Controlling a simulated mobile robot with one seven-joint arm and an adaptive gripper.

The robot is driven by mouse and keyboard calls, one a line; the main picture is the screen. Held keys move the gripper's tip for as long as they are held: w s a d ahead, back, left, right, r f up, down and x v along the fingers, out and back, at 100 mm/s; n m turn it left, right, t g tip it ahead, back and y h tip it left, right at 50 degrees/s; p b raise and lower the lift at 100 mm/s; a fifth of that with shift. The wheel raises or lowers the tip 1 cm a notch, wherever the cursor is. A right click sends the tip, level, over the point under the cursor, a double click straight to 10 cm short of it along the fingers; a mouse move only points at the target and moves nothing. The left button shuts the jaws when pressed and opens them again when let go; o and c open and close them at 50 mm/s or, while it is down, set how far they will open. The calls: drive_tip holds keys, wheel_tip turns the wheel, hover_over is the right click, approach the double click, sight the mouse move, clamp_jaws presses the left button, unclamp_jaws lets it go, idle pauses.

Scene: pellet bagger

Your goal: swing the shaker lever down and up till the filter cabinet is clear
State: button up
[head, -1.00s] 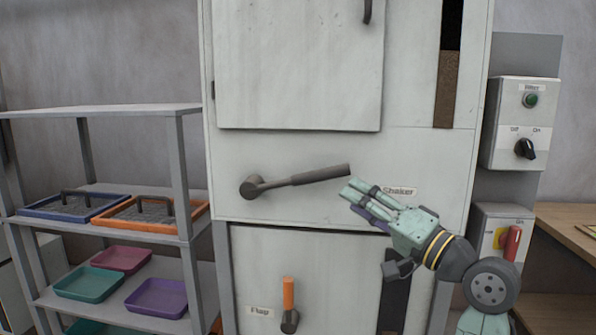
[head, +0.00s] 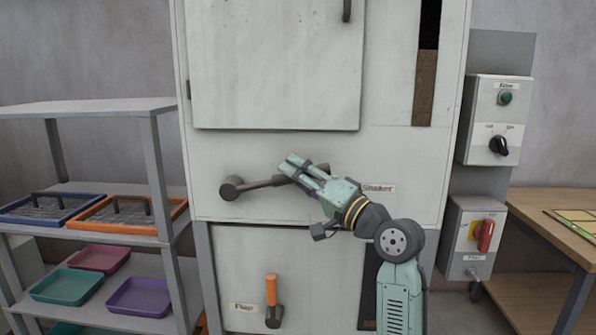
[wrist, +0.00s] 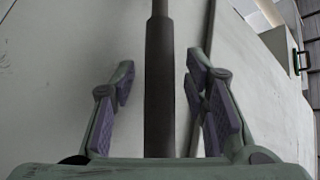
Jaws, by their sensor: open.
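The shaker lever (head: 258,184) sticks out from the pale filter cabinet (head: 215,150), pivoting at its left end and pointing right, tilted slightly up. Its label "Shaker" (head: 378,188) is to the right. My gripper (head: 291,167) is at the lever's grip end and hides part of it in the head view. In the wrist view the dark lever grip (wrist: 160,85) runs between the two open, purple-padded fingers of my gripper (wrist: 168,100), with gaps on both sides. A tall window (head: 424,85) at the cabinet's upper right shows brown material in its lower part, dark above.
An orange-handled flap lever (head: 271,290) is below on the cabinet. Switch boxes (head: 497,120) with knobs and a red switch (head: 486,236) stand at the right. A shelf (head: 90,108) with trays is at the left, a wooden table (head: 560,235) at the far right.

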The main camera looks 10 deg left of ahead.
drive_tip(key=shift+c, duration=0.2)
clamp_jaws()
idle(0.5)
idle(0.3)
